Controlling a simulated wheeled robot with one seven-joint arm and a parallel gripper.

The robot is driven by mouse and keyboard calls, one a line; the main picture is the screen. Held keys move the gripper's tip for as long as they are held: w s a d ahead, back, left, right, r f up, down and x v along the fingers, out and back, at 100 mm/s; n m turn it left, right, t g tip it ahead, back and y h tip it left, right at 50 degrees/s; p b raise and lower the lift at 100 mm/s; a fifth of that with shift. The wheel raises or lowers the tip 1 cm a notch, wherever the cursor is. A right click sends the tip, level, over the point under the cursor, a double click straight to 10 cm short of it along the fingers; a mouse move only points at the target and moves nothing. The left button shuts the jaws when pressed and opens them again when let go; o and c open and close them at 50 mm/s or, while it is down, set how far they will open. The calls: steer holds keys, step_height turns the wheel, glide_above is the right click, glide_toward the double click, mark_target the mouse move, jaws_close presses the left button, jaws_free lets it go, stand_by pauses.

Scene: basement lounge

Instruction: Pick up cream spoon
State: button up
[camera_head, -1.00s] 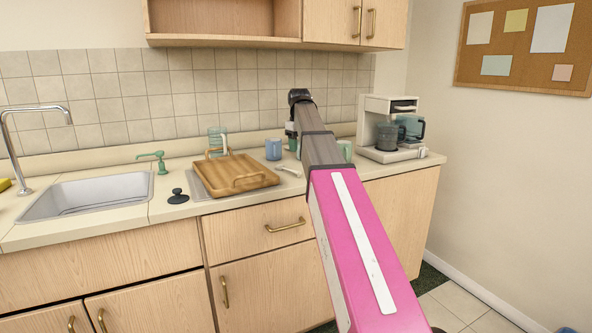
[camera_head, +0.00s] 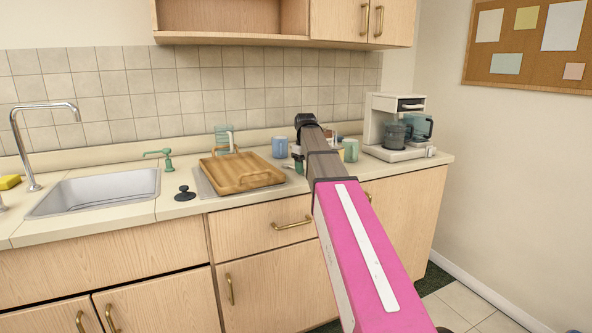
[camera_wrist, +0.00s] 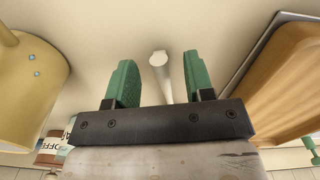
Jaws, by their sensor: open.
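The cream spoon (camera_wrist: 159,62) lies on the pale counter in the wrist view, with one end between my two green fingers. My gripper (camera_wrist: 156,74) is open, and the fingers stand apart on either side of the spoon without visibly touching it. In the head view, my gripper (camera_head: 298,166) is low over the counter, just right of the wooden tray. My arm and gripper hide most or all of the spoon there.
The wooden tray (camera_head: 238,174) is close beside my gripper. A blue mug (camera_head: 279,147) and a green mug (camera_head: 350,150) stand behind. A yellow mug (camera_wrist: 30,85) is near in the wrist view. A coffee maker (camera_head: 396,128) is right; the sink (camera_head: 100,192) is left.

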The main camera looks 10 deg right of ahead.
steer(key=shift+f, duration=0.55)
jaws_close()
steer(key=shift+r, duration=0.1)
